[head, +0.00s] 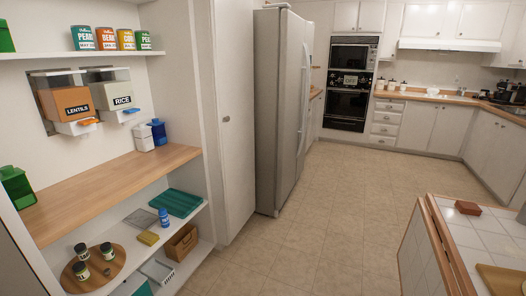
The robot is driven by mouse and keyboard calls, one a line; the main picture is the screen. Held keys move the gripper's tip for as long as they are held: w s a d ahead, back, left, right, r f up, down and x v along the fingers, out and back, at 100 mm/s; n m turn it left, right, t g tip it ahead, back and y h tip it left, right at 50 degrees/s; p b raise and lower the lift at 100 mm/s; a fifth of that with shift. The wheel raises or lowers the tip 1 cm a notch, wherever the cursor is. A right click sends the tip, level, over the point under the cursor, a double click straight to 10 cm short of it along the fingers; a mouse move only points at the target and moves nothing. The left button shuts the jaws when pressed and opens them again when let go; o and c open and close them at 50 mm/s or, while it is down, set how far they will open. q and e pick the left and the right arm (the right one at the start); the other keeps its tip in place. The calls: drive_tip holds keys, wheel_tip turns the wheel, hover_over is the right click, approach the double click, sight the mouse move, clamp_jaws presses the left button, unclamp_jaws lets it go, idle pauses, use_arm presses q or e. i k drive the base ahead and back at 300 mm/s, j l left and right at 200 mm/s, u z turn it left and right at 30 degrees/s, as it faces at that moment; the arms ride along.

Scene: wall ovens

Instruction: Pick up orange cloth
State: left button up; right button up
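A small folded reddish-orange item (467,208), which may be the orange cloth, lies flat on the white tiled island top (480,228) at the lower right, near the wood edge. It is too small for me to tell its material. No other orange cloth shows. Neither of my grippers is in view.
Pantry shelves (110,185) with cans, dispensers, jars and bottles stand at the left. A tall fridge (280,110) and wall ovens (348,85) stand behind. A wooden board (502,279) lies on the island. The tiled floor (330,210) between is clear.

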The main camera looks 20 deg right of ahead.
sight(465, 207)
drive_tip(key=i+l+z, duration=0.35)
drive_tip(key=i, duration=0.35)
drive_tip(key=i+z, duration=0.35)
drive_tip(key=i, duration=0.35)
drive_tip(key=i+j+z, duration=0.15)
drive_tip(key=i+z, duration=0.2)
drive_tip(key=i, duration=0.35)
